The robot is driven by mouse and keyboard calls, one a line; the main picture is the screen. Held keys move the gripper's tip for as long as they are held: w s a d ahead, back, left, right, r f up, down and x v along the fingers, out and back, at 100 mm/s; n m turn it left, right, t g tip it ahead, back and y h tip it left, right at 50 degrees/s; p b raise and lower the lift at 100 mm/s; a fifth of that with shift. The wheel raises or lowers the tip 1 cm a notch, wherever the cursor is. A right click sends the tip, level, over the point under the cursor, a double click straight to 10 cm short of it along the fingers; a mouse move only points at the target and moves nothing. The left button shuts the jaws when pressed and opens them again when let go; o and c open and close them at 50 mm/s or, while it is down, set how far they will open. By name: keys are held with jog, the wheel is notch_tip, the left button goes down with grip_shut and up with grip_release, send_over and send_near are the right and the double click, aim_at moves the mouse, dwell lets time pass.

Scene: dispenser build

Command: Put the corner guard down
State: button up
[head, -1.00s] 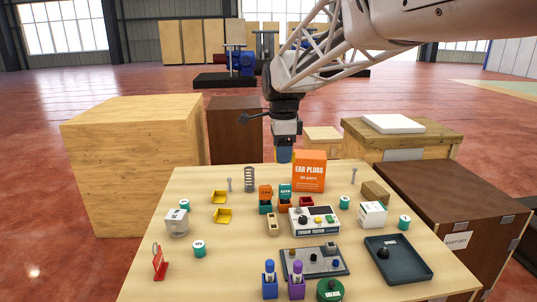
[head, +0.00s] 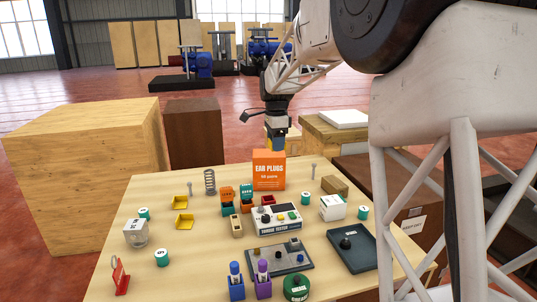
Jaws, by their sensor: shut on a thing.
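My gripper (head: 279,143) points down at the far edge of the table, just above and behind the orange ear plugs box (head: 269,170). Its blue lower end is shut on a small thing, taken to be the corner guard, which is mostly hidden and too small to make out. Two yellow angled pieces, like corner guards, lie on the table left of centre: one farther back (head: 181,202) and one nearer (head: 183,218).
The wooden table (head: 190,262) holds a spring (head: 210,182), a tester (head: 278,219), a dark tray (head: 352,249), a grey plate (head: 279,257) and several small containers. Large boxes (head: 85,135) stand behind it. Bare tabletop shows at the left and around the yellow pieces.

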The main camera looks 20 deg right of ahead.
jog(key=shift+f, duration=1.75)
send_over(268, 153)
jog(key=shift+f, duration=0.75)
jog(key=shift+f, duration=0.1)
jog(key=shift+f, duration=1.65)
jog(key=shift+f, duration=0.15)
